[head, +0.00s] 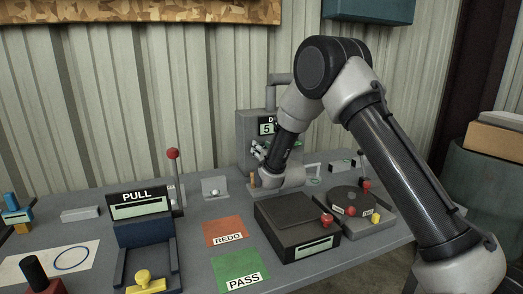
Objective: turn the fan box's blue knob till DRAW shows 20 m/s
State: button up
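The fan box (246,124) is a grey box with a pipe on top, standing at the back of the bench against the wall. Its display (266,128) is partly covered by my arm; a "D" and a green-lit "5" show, and the rest of the reading is hidden. The blue knob is not visible; the gripper and arm cover that part of the box.
A red-knobbed lever (173,155) and the PULL box (140,207) stand to the left. An orange REDO mat (229,231), green PASS mat (240,268), dark box with a red knob (292,220) and round turntable (350,199) lie in front.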

jog(key=shift+d+m, duration=0.1)
jog(key=shift+m, duration=1.7)
jog(key=o, duration=1)
jog(key=v, duration=0.7)
jog(key=shift+s, duration=0.2)
jog(key=shift+d, duration=0.1)
